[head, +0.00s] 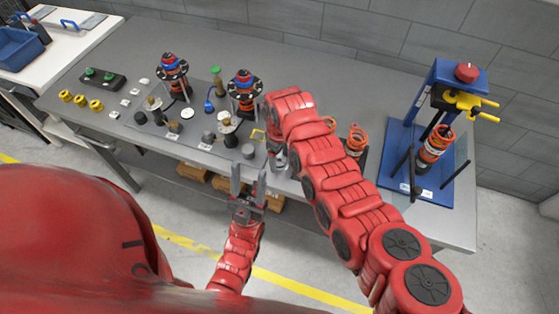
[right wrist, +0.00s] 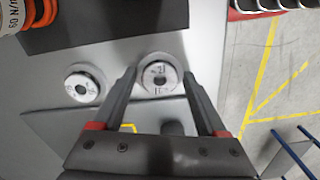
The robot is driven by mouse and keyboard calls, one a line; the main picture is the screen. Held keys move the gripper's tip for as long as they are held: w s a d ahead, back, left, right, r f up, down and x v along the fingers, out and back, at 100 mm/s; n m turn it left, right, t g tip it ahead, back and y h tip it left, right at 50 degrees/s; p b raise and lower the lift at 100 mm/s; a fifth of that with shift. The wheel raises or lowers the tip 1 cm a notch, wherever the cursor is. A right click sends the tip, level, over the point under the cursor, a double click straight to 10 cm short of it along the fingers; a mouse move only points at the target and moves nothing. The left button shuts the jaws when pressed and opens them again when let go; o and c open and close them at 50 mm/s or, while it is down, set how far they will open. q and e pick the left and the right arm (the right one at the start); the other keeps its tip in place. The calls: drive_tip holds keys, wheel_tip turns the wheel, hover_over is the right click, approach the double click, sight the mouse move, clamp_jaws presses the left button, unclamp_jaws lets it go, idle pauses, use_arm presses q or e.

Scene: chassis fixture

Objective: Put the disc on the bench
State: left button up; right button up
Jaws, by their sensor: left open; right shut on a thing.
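The grey bench (head: 300,62) runs across the head view, with its front edge near my grippers. In the right wrist view, a pale metal disc (right wrist: 160,88) with a dark centre hole and markings sits between the fingertips of my right gripper (right wrist: 158,80), which is shut on it. The height of the disc over the bench is unclear. In the head view my right gripper (head: 278,152) is at the bench's front edge, partly hidden by my arm. My left gripper (head: 248,190) is open and empty, just in front of that edge.
A similar disc (right wrist: 85,87) lies left of the held one. Shock absorber assemblies (head: 245,92) and small parts fill the bench's left half. The back of the bench is clear.

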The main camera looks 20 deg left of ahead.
drive_tip(key=shift+f, duration=0.15)
drive_tip(key=o, duration=1.4)
